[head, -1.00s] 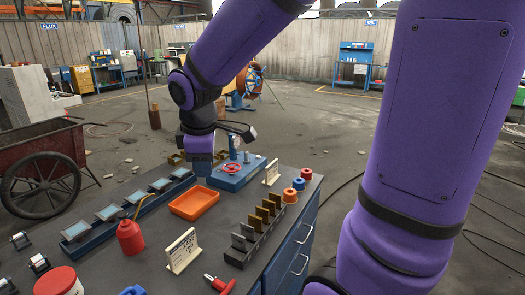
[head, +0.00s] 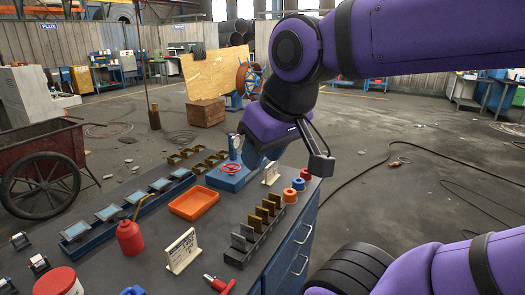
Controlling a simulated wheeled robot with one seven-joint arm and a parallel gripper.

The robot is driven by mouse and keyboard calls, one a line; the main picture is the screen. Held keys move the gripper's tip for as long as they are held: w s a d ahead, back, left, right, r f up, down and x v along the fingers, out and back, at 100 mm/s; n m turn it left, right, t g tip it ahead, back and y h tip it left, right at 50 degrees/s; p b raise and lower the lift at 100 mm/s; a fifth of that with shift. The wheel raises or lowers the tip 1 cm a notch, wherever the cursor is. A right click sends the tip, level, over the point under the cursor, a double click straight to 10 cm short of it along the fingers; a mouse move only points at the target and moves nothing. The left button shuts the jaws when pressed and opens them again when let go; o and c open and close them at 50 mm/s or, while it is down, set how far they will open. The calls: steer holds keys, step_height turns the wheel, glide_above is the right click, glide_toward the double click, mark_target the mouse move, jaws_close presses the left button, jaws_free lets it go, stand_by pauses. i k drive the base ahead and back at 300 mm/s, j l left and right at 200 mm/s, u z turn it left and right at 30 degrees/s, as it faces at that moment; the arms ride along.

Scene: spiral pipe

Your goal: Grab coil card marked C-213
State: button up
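A dark rack (head: 240,258) near the right edge of the workbench holds a row of upright cards. The nearer cards are grey (head: 239,243) and the farther ones are brown-gold (head: 268,208). No marking on them is legible, so I cannot tell which is C-213. My gripper (head: 256,158) is above the far end of the bench, beyond the rack and apart from it, over the blue device with a red handwheel (head: 230,169). Its fingers are too hidden to tell open from shut.
An orange tray (head: 193,204), a white lettered sign (head: 183,251), a red bottle (head: 130,237) and a long blue rack (head: 100,234) stand left of the card rack. A small white sign (head: 270,174) and orange and blue spools (head: 299,185) stand beyond it.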

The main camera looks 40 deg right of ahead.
mark_target(271, 176)
steer(key=i+l+u, duration=0.25)
steer(key=l, duration=1.15)
steer(key=k+l+u, duration=0.1)
steer(key=l+u, duration=0.2)
steer(key=l, duration=1)
